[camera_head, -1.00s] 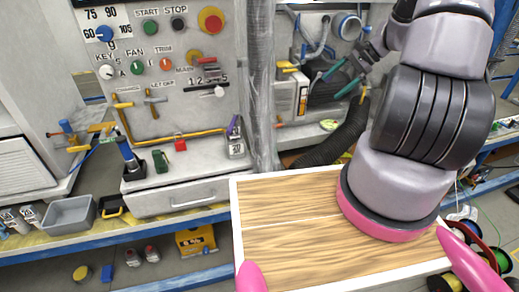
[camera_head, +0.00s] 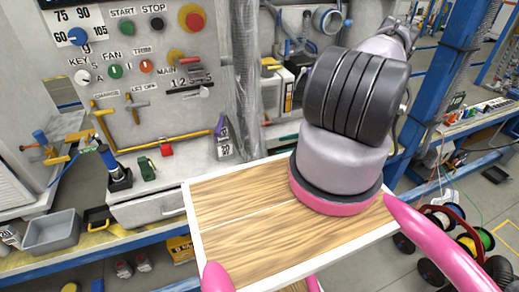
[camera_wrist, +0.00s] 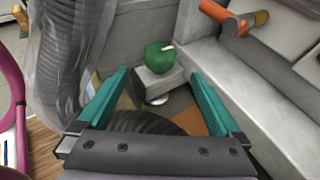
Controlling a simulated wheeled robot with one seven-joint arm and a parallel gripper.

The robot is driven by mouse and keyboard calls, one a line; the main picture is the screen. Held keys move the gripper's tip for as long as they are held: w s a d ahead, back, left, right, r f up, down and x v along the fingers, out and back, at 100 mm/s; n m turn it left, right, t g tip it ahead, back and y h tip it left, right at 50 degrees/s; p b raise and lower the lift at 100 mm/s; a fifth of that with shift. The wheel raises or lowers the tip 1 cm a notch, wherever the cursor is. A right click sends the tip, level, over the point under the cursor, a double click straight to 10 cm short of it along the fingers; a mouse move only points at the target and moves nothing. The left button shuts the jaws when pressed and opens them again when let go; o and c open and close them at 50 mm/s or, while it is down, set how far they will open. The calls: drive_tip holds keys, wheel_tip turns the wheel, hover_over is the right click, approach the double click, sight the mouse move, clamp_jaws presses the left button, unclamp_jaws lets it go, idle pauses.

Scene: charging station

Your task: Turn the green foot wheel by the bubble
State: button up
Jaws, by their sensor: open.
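In the wrist view a green rounded knob (camera_wrist: 159,57), which looks like the green foot wheel, sits at a small grey block. A pale round disc (camera_wrist: 160,100) lies below that block. My gripper (camera_wrist: 160,78) has its two teal fingers spread, with nothing between them. The knob shows ahead of the fingertips, between them in the picture; they appear apart from it. I cannot make out a bubble. In the head view my arm hides the gripper and the knob.
A plastic-wrapped column (camera_wrist: 68,55) stands left of the fingers, with a black ribbed hose (camera_wrist: 150,122) below. A grey ledge (camera_wrist: 255,105) runs along the right, with an orange handle (camera_wrist: 246,22) above. In the head view, a control panel (camera_head: 130,95) stands left and cable reels (camera_head: 445,220) lower right.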

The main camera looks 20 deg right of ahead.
drive_tip(key=x, duration=0.9)
drive_tip(key=shift+w+a+f, duration=0.15)
drive_tip(key=shift+w+a, duration=0.05)
drive_tip(key=shift+a, duration=0.05)
drive_tip(key=c, duration=1.3)
drive_tip(key=m+t+h, duration=0.2)
drive_tip(key=m+h, duration=0.1)
drive_tip(key=m+t+h, duration=0.1)
drive_tip(key=m+t, duration=0.1)
drive_tip(key=shift+s+a+h, duration=0.3)
drive_tip(key=shift+s+a, duration=0.05)
drive_tip(key=shift+a+m+t+h, duration=0.15)
drive_tip(key=shift+m+t+h, duration=0.65)
drive_tip(key=shift+m+h, duration=1.45)
